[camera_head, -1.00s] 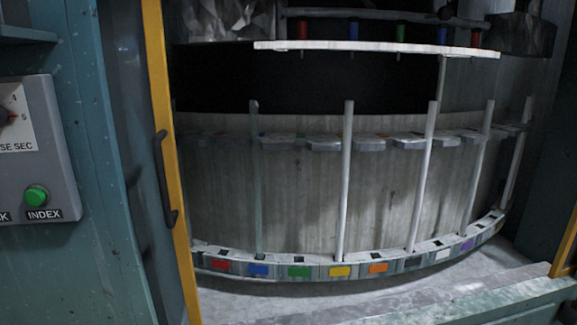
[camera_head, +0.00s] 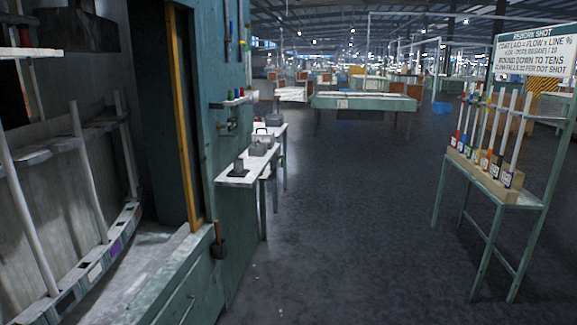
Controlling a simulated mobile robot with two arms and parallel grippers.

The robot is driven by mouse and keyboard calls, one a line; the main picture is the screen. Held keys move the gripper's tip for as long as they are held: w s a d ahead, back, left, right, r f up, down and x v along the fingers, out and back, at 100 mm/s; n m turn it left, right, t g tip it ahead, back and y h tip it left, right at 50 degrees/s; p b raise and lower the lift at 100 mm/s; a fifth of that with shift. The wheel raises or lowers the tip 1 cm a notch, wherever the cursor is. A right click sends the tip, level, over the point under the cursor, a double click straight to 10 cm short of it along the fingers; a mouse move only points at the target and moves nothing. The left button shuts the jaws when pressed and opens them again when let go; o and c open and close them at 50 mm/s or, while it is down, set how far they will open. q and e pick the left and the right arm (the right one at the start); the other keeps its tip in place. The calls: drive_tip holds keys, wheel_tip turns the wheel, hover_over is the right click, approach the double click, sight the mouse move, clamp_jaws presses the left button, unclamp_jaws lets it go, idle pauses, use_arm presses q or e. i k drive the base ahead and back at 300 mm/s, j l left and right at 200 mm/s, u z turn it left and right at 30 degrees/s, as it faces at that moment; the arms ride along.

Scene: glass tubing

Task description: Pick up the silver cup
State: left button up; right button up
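I cannot make out a silver cup for certain. A narrow side bench (camera_head: 232,178) stands against the teal machine wall left of centre. On it are a dark grey item (camera_head: 239,168), a grey block-like item (camera_head: 258,149) and a pale silvery item (camera_head: 262,137) with a dark handle-like top. They are too small to tell whether one is a cup. Neither of my grippers is in view.
The teal machine (camera_head: 206,220) with upright glass tubes (camera_head: 88,170) fills the left. A rack table (camera_head: 495,190) with tubes and a sign (camera_head: 536,53) stands at the right. A teal workbench (camera_head: 365,102) is farther back. The dark floor (camera_head: 350,220) between is open.

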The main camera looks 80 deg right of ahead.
sight(238, 162)
drive_tip(key=z, duration=2.3)
drive_tip(key=i+z, duration=0.2)
drive_tip(key=i+l+z, duration=0.2)
drive_tip(key=i, duration=0.4)
drive_tip(key=i+l+z, duration=0.25)
drive_tip(key=i, duration=0.35)
drive_tip(key=i+z, duration=0.2)
drive_tip(key=i, duration=0.45)
drive_tip(key=i+l+u, duration=0.1)
drive_tip(key=i+u, duration=0.25)
drive_tip(key=i+l+u, duration=0.25)
drive_tip(key=i+u, duration=0.15)
drive_tip(key=i, duration=0.15)
drive_tip(key=i+l+u, duration=0.35)
drive_tip(key=i+l, duration=0.05)
